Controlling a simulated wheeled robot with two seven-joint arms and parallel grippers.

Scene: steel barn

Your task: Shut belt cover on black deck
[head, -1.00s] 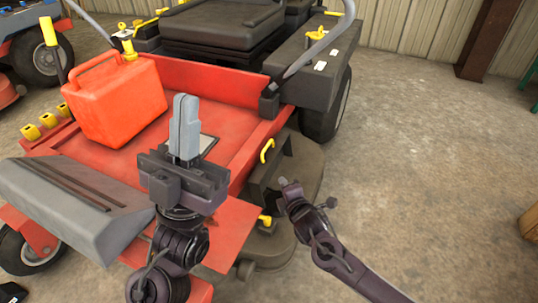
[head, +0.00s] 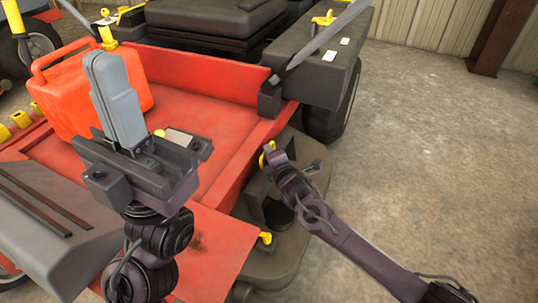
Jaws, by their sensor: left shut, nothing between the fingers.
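The black deck (head: 291,262) sticks out on the right side of the red mower. The belt cover's yellow handle (head: 265,153) stands up beside the red floor's edge, so the cover looks raised; my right arm hides much of the cover. A dark opening (head: 277,214) shows on the deck below it. My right gripper (head: 272,160) is at the yellow handle, overlapping it in the picture; I cannot tell whether it touches or whether its fingers are open. My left gripper (head: 112,82) is shut and empty, pointing up over the red floor.
A red fuel can (head: 85,95) stands on the mower's red floor (head: 215,118) at left. A yellow knob (head: 265,238) sits at the deck's near inner edge. A black side box (head: 328,75) is behind. Concrete at right is clear.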

